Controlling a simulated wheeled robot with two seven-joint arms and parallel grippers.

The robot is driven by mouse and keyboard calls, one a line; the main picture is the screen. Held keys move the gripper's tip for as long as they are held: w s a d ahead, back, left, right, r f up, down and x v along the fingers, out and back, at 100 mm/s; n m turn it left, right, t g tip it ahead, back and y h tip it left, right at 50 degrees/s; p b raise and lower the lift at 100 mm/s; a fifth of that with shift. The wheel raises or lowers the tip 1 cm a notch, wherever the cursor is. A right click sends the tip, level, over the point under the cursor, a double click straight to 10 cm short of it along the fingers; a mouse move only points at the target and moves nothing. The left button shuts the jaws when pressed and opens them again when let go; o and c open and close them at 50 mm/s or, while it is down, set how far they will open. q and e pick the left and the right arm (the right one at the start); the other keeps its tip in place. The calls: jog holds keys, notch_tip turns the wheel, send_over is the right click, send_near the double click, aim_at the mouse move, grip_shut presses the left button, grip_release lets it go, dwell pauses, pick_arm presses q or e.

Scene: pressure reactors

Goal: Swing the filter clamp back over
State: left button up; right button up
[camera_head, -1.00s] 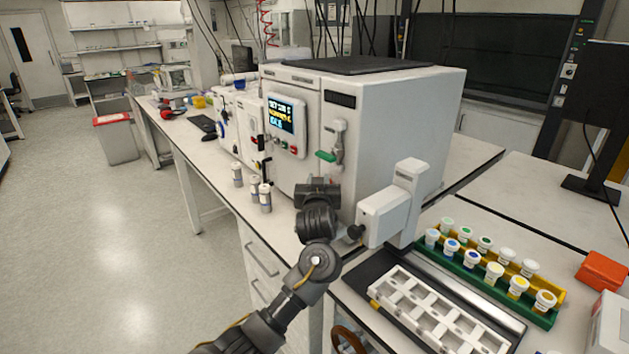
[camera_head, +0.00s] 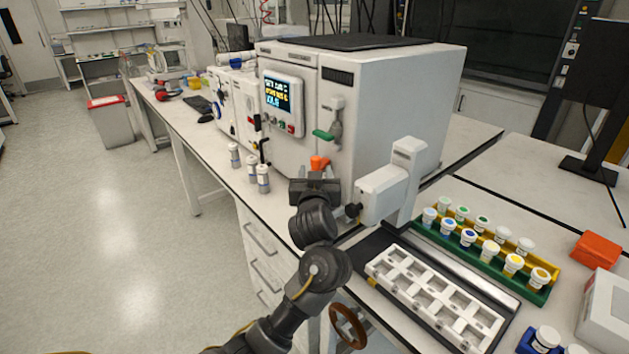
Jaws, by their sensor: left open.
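A large white machine (camera_head: 385,115) with a lit screen (camera_head: 278,97) stands on the bench. A green-handled lever (camera_head: 324,135) is on its front. Below the lever, an orange part (camera_head: 319,163) shows just above my left gripper; I cannot tell whether this is the filter clamp. My left gripper (camera_head: 315,183) is open in front of the machine's lower front, seen from behind, and hides what is below the orange part. I cannot tell whether it touches anything. My right gripper is out of view.
A white arm-like unit (camera_head: 385,193) stands close right of my gripper. A white tray (camera_head: 437,296) and a rack of coloured-cap vials (camera_head: 483,252) lie to the right. Several small bottles (camera_head: 263,178) stand on the left bench edge.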

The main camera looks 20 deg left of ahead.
pick_arm(q)
jog(key=v, duration=0.3)
jog(key=shift+s, duration=0.3)
